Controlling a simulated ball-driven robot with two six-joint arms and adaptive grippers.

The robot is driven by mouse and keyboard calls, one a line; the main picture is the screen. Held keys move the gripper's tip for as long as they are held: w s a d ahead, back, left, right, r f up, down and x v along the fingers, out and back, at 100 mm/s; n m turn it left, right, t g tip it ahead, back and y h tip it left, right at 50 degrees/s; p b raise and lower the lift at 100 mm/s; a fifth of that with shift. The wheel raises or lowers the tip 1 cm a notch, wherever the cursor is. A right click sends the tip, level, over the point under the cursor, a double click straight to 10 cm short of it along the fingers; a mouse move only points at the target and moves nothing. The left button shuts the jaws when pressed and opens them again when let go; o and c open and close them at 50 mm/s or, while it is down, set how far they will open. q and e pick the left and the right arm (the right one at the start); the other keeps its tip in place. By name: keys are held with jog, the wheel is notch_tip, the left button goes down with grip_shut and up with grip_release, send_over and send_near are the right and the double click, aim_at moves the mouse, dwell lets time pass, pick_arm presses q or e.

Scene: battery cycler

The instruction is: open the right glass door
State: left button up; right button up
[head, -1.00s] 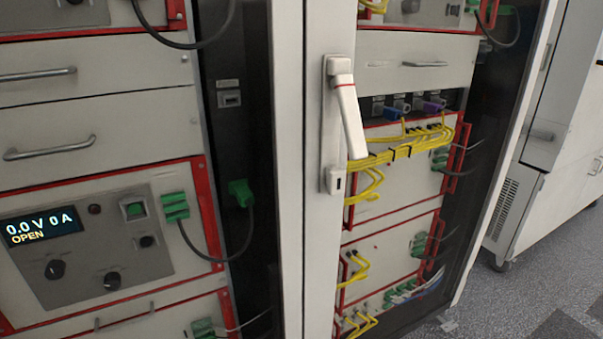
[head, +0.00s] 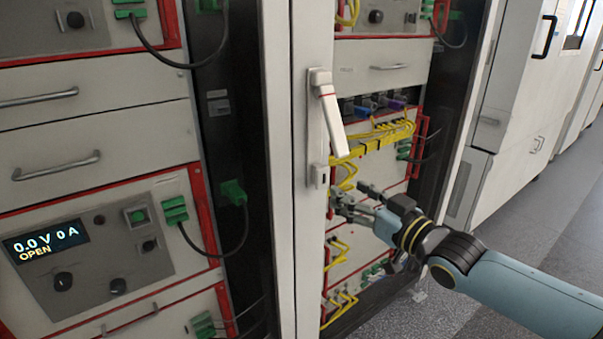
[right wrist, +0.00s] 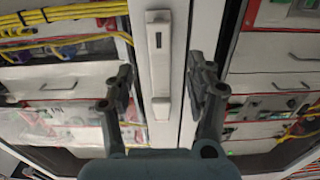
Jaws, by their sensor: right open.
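The right glass door has a white frame (head: 308,240) and clear glass over a rack with yellow cables; it looks closed. Its white lever handle (head: 331,120) is tilted out at its lower end from the upright backplate (head: 317,150). My right gripper (head: 347,192) is open, in front of the glass, below and right of the lever's lower end. In the right wrist view the handle (right wrist: 159,65) lies between the two spread fingers of my right gripper (right wrist: 160,88). I see no contact. My left gripper is out of view.
The left cabinet section (head: 95,180) has drawers, a unit reading "0.0 V 0 A OPEN" and green plugs. Another white cabinet (head: 500,130) stands to the right. Grey floor (head: 400,315) is open at the lower right.

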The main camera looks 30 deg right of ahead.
aim_at(324, 177)
jog(key=w, duration=0.1)
jog(key=w+b, duration=0.1)
jog(key=w, duration=0.1)
jog(key=w+b, duration=0.1)
jog(key=shift+w+a+f, duration=0.2)
jog(key=shift+w+f, duration=0.05)
jog(key=shift+w, duration=0.05)
jog(key=w, duration=0.1)
jog(key=w+p, duration=0.1)
jog(key=w, duration=0.1)
jog(key=w+p, duration=0.1)
jog(key=shift+w+a+r, duration=0.1)
jog(key=shift+w+r, duration=0.15)
jog(key=shift+w, duration=0.1)
jog(key=shift+w+f, duration=0.1)
jog(key=shift+w, duration=0.35)
grip_shut()
